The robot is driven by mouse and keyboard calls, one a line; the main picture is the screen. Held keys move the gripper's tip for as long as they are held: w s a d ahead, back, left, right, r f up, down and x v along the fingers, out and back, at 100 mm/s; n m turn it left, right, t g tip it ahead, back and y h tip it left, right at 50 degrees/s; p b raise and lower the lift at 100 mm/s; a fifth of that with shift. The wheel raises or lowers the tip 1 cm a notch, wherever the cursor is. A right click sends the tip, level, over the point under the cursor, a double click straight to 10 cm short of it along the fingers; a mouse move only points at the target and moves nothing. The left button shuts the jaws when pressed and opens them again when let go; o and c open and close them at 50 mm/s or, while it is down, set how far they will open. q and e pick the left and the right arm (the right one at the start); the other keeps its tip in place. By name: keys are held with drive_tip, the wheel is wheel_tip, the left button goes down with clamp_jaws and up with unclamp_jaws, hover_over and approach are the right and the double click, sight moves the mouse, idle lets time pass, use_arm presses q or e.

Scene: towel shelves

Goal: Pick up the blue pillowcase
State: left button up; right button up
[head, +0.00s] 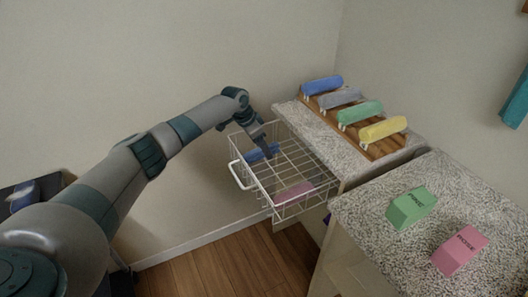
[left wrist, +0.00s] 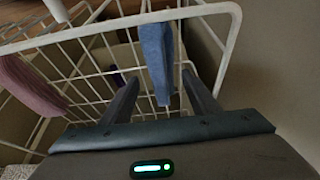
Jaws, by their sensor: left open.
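The blue pillowcase (head: 262,152) lies folded at the left side of a white wire basket (head: 240,174), which is pulled out from the counter. My left gripper (head: 263,146) reaches down into the basket from above, partly hiding the cloth. In the left wrist view my left gripper (left wrist: 160,84) is open, with one finger on each side of the blue cloth. I cannot tell whether either finger touches it. My right gripper is out of view.
A pink folded cloth (head: 293,193) lies in the basket's near right part. A wooden rack (head: 384,147) with several rolled towels stands on the speckled counter. A green block (head: 410,207) and a pink block (head: 460,249) lie on the nearer counter. Basket wires surround my gripper.

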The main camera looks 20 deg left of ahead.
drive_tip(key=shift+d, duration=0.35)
